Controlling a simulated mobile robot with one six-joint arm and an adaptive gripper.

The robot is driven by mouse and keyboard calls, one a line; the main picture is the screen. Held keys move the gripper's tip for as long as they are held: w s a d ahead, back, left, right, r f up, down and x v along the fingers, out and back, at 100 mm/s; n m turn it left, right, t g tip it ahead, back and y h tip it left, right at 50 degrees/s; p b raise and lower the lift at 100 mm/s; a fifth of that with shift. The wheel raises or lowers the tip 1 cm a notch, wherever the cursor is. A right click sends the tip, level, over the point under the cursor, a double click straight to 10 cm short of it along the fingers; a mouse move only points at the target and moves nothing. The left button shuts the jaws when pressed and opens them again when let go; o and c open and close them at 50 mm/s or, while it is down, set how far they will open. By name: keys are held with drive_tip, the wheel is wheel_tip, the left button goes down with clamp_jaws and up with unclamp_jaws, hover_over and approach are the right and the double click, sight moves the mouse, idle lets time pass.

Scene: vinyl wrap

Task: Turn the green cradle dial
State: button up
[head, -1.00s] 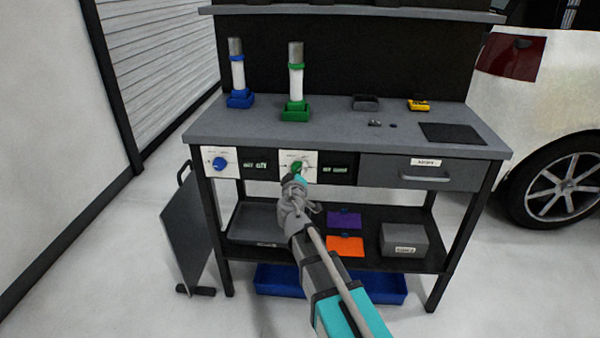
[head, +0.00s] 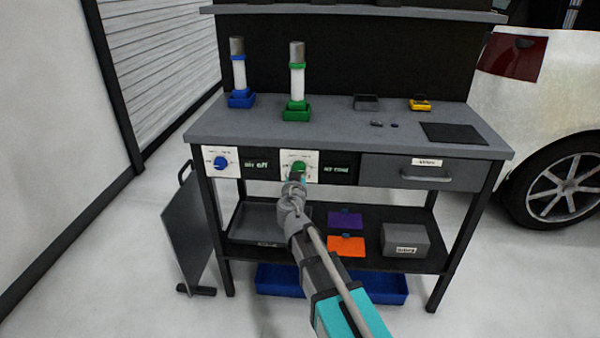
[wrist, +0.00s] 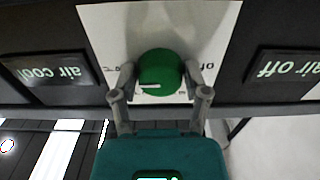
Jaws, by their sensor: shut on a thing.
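The green dial (head: 299,166) sits on a white plate (head: 311,157) on the front of the workbench, below the green cradle (head: 296,113). In the wrist view the green dial (wrist: 161,74) has a white pointer mark at its lower left. My gripper (wrist: 160,84) has one finger on each side of the dial and is shut on it. In the head view my gripper (head: 296,177) covers the dial's lower part. The display right of the dial (head: 336,169) is too blurred to read there; in the wrist view that display (wrist: 54,71) reads "air cool", upside down.
A blue dial (head: 220,162) and an "air off" display (head: 256,165) are to the left. A drawer (head: 418,174) is to the right. Upright tools stand in the blue cradle (head: 240,99) and green cradle. A lower shelf (head: 375,255) holds a tray and a box.

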drive_tip(key=shift+w+m, duration=0.15)
drive_tip(key=shift+m, duration=0.15)
drive_tip(key=o, duration=1.2)
drive_tip(key=shift+s, duration=0.2)
drive_tip(key=s, duration=1.1)
drive_tip(key=shift+s+a, duration=0.2)
drive_tip(key=shift+s, duration=0.2)
